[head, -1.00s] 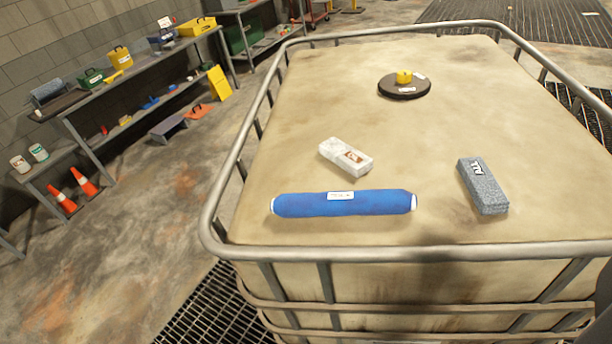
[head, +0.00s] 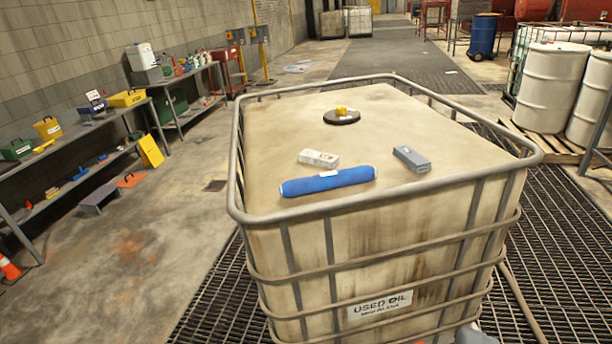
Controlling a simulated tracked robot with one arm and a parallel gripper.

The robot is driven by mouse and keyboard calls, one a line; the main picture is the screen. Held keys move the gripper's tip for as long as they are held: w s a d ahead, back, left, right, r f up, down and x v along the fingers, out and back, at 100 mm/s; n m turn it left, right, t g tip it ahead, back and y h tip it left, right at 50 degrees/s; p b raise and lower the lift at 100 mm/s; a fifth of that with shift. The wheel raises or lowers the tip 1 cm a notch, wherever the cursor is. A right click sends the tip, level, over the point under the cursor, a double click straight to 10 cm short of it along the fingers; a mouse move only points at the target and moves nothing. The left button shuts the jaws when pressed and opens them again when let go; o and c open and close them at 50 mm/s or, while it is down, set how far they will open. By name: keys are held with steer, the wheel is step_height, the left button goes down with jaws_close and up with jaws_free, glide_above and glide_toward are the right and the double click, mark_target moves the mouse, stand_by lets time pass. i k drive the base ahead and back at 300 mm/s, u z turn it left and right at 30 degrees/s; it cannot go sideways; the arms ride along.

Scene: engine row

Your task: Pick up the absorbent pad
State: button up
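On top of the caged used-oil tank (head: 390,100) lie a grey block-shaped pad (head: 412,158) with a label, a white wrapped packet (head: 318,158) with a label, and a long blue roll (head: 328,181). The roll lies nearest the front rail, the white packet just behind it, and the grey one to the right, apart from both. I cannot read the labels, so I cannot tell for sure which is the absorbent pad.
A metal rail (head: 390,194) rims the tank top. Shelves with containers (head: 120,130) line the left wall. White drums (head: 550,85) stand on a pallet at right. Floor left of the tank is open.

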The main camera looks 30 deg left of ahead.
mark_target(324, 159)
steer(key=u, duration=0.15)
steer(key=k, duration=0.15)
steer(key=u, duration=2.25)
steer(key=i, duration=4.05)
steer(key=z, duration=2.25)
